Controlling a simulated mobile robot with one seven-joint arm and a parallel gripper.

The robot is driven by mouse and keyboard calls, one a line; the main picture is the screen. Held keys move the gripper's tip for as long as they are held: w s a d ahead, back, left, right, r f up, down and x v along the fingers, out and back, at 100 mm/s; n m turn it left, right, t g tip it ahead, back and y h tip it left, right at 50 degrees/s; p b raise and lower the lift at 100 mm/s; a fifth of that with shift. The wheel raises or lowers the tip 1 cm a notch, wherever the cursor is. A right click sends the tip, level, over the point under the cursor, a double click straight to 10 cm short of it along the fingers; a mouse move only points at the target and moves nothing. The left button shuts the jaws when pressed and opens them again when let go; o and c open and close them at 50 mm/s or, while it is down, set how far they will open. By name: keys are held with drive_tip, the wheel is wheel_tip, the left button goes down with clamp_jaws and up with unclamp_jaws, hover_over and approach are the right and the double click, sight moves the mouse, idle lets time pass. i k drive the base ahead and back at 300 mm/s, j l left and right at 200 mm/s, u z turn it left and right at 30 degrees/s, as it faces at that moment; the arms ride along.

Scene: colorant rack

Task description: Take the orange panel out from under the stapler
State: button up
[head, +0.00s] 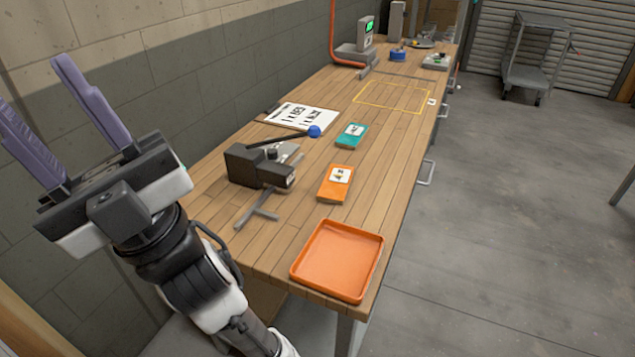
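An orange panel (334,186) with a white label lies flat on the wooden bench. The black device with a lever ending in a blue ball (258,166), which I take to be the stapler, stands to its left. A gap of bare wood shows between them, so the panel does not appear to be under it. My gripper (30,82) is raised at the left of the head view, far from both. Its two purple fingers are spread wide with nothing between them. It is open.
An orange tray (311,283), empty, sits at the bench's near end. A teal panel (351,136) lies behind the orange one, with a printed white sheet (303,117) to its left. A grey T-shaped bar (257,213) lies before the stapler. A yellow outline (393,97) encloses clear bench.

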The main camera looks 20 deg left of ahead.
sight(329, 192)
drive_tip(key=k+j, duration=0.1)
drive_tip(key=j, duration=0.6)
drive_tip(key=k+j, duration=0.15)
drive_tip(key=j, duration=0.15)
drive_tip(key=i+j, duration=0.15)
drive_tip(key=i, duration=0.3)
drive_tip(key=i+j, duration=0.2)
drive_tip(key=i, duration=0.25)
